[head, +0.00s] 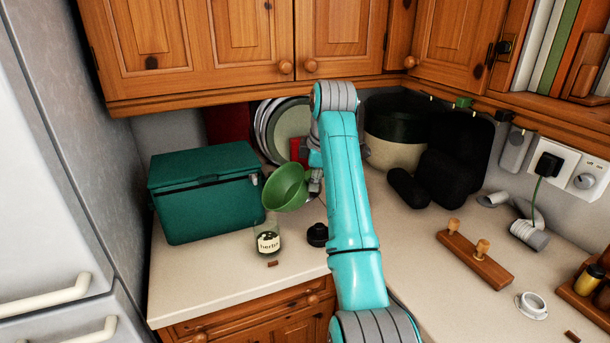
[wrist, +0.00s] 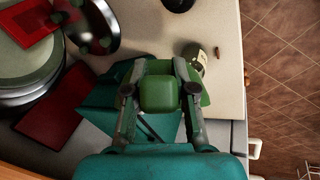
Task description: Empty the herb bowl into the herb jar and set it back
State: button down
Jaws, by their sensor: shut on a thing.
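My gripper (head: 314,182) is shut on the green herb bowl (head: 287,188) and holds it in the air above the counter. The bowl is tilted, its mouth facing left and toward the head camera; no herbs show inside. In the wrist view, green bowl parts (wrist: 159,94) show between and beside my gripper's fingers (wrist: 160,88). The glass herb jar (head: 268,236) stands upright and lidless on the counter, below and slightly left of the bowl, apart from it. Dark contents show above its label. The jar also shows in the wrist view (wrist: 199,58), partly hidden.
A teal box (head: 205,190) stands left of the bowl. A black lid-like item (head: 317,235) sits right of the jar, and a small brown piece (head: 272,264) lies in front. Plates (head: 290,130) stand behind. Wall cabinets (head: 240,50) hang above. The front-left counter is clear.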

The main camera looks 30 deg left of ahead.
jog(key=shift+w+d+f+m+g+y, duration=0.25)
jog(key=shift+f+g+y, duration=0.4)
jog(key=shift+g+y, duration=0.2)
jog(key=shift+w+d+f+m+g+y, duration=0.2)
jog(key=shift+f+g+y, duration=0.5)
jog(key=shift+g, duration=0.2)
jog(key=shift+w+d+f+m+g+y, duration=0.25)
jog(key=shift+f+g+y, duration=0.35)
jog(key=shift+g+y, duration=0.25)
notch_tip(320, 180, up, 4)
jog(key=shift+f, duration=0.1)
jog(key=shift+a+g+y, duration=0.1)
jog(key=shift+g+y, duration=0.2)
